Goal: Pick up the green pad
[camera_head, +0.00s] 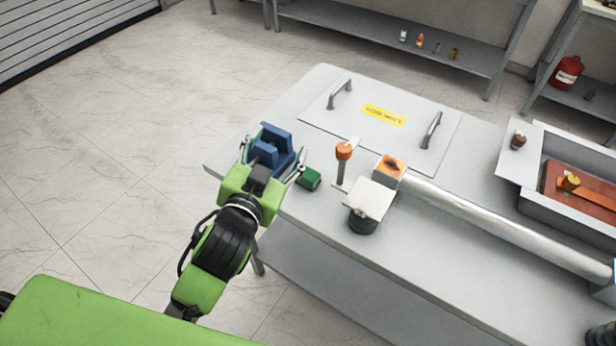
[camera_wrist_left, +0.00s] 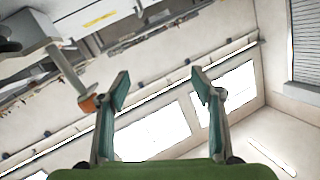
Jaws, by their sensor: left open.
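The green pad (camera_head: 308,178) is a small dark green block on the grey table, near its front left edge. My left gripper (camera_head: 272,157) is open, just left of the pad, with its right fingertip close by the pad. I cannot tell whether that fingertip touches it. In the left wrist view my open left gripper (camera_wrist_left: 161,90) has nothing between its teal-faced fingers, and I cannot make out the pad there. My right gripper is not in view.
A blue vise (camera_head: 278,140) stands right behind my left gripper. An orange-topped post (camera_head: 343,151), an orange-faced box (camera_head: 389,168) and a long metal tube (camera_head: 500,222) stand to the right. A lid with two handles (camera_head: 350,119) lies behind.

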